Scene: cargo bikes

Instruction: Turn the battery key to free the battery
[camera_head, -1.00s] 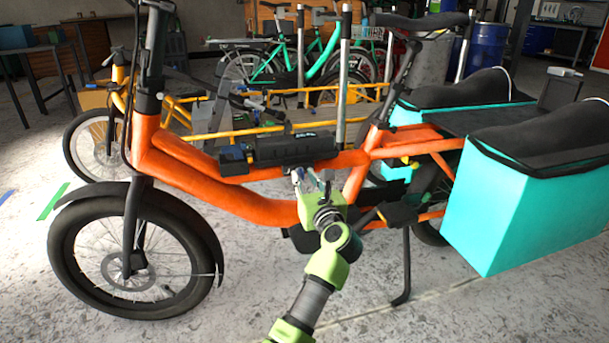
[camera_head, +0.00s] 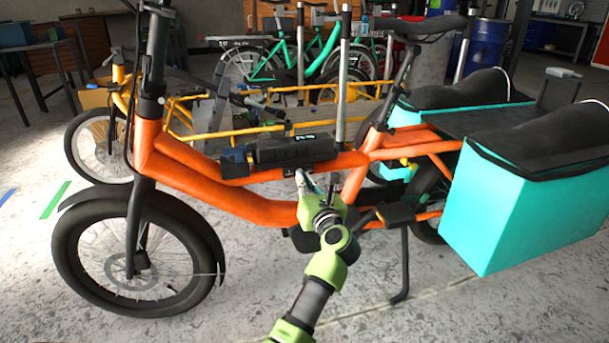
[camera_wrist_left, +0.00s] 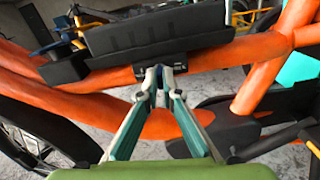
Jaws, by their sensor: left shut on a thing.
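The battery (camera_head: 297,149) is a long black block on the orange frame tube of the cargo bike. It also shows at the top of the left wrist view (camera_wrist_left: 150,32). A small black lock mount (camera_wrist_left: 182,72) sits on the tube just under it. My left gripper (camera_head: 304,178) reaches up from below, its fingertips against the lock area. In the left wrist view its two fingers (camera_wrist_left: 158,74) come together there and are shut on the battery key, which they almost wholly hide. How far the key is turned cannot be seen. My right gripper is not in view.
The orange tube (camera_head: 225,198) runs close behind my left gripper. The pedal crank (camera_head: 392,213) is close on the right, the turquoise boxes (camera_head: 485,215) farther right. The floor in front is clear.

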